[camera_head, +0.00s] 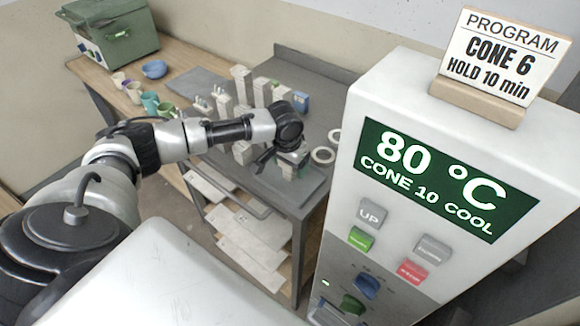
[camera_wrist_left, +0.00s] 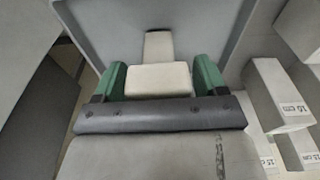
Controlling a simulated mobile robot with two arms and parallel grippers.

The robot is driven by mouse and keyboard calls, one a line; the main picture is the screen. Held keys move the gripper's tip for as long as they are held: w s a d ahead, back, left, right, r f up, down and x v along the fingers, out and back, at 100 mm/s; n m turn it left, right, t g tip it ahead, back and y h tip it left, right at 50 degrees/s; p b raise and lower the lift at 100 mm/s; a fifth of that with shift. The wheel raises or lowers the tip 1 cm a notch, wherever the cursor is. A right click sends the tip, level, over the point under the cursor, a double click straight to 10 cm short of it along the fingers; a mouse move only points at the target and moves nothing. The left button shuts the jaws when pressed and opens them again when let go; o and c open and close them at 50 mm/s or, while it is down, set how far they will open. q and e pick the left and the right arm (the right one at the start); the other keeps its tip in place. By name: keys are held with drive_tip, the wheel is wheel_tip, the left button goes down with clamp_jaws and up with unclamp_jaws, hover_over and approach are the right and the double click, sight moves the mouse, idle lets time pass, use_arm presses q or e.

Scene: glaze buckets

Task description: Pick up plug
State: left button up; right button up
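The plug (camera_wrist_left: 158,78) is a cream block with a narrower stem extending away from it in the left wrist view. My left gripper (camera_head: 290,158) reaches down over the grey metal table. Its two green-padded fingers (camera_wrist_left: 160,80) stand at either side of the block, with no clear gap, and appear closed on it. In the head view the wrist and fingers mostly hide the plug. I cannot tell whether it still touches the surface below. My right gripper is not in view.
Several pale kiln posts (camera_head: 241,84) stand left of and behind the gripper; some marked 15 cm (camera_wrist_left: 296,108) are close at right in the wrist view. White rings (camera_head: 323,155) lie to the right. The tall kiln controller (camera_head: 445,180) stands at right.

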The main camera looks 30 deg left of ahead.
use_arm(q)
drive_tip(key=c, duration=0.8)
drive_tip(key=shift+r, duration=0.15)
